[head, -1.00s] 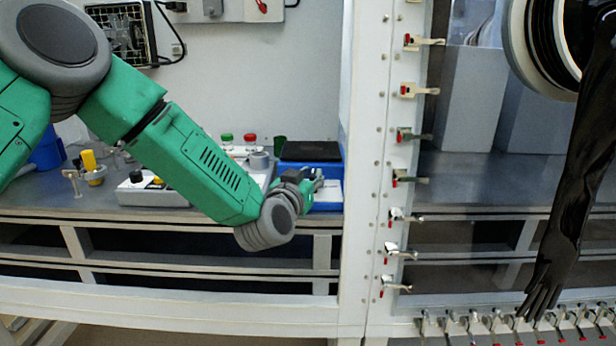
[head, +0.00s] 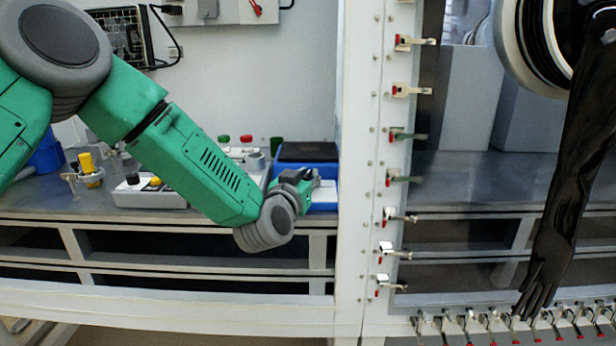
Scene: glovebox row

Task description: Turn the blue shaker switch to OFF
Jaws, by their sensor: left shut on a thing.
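The blue shaker (head: 327,196) with a dark top plate (head: 308,151) stands on the bench at the right, near the white frame post. My left gripper (head: 310,183) is at the shaker's front face, where the light panel is. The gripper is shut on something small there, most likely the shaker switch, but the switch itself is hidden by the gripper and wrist. The switch's position cannot be read. My right gripper is not in view.
A grey control box (head: 150,193) and a yellow-topped fitting (head: 88,170) are on the bench at left. Red-capped (head: 246,141) and green-capped items stand behind my forearm. The white post with clamps (head: 360,170) and a hanging black glove (head: 560,190) are at right.

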